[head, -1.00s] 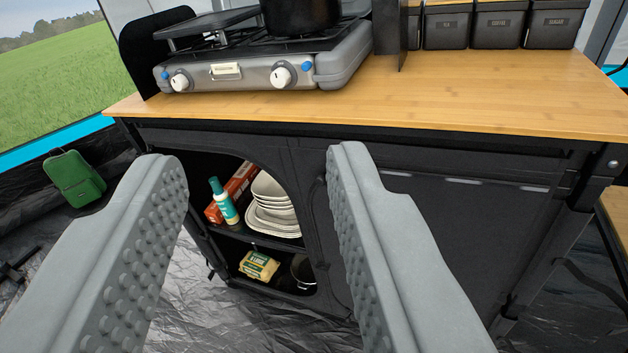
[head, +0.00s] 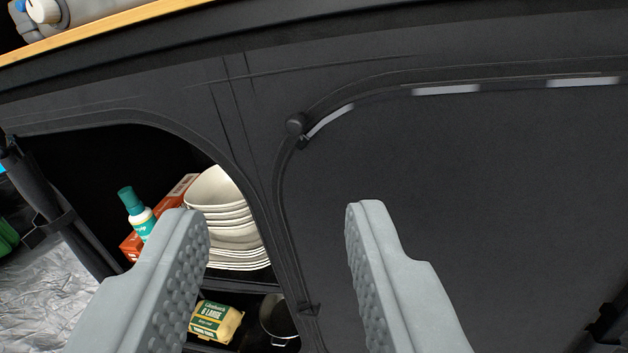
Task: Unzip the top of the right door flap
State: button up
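The right door flap (head: 470,200) is a dark fabric panel filling the right of the view and hanging closed. A zip track (head: 400,84) curves along its top and down its left edge, with pale strips showing along the top. A round dark zip pull (head: 296,124) sits at the flap's upper left corner. The zip pull lies above and between the fingertips in the picture, apart from both.
The left compartment is open, with stacked bowls and plates (head: 228,225), a teal-capped bottle (head: 136,213), an egg carton (head: 215,322) and a dark pot (head: 279,318) inside. The wooden worktop edge (head: 95,33) and part of the stove (head: 40,15) show above.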

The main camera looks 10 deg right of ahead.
notch_tip(320, 180, down, 4)
jog(key=w, duration=0.1)
send_near(296, 129)
jog(key=shift+h, duration=0.3)
jog(key=x, duration=0.8)
jog(key=shift+w+a, duration=0.1)
jog(key=shift+w, duration=0.2)
grip_shut()
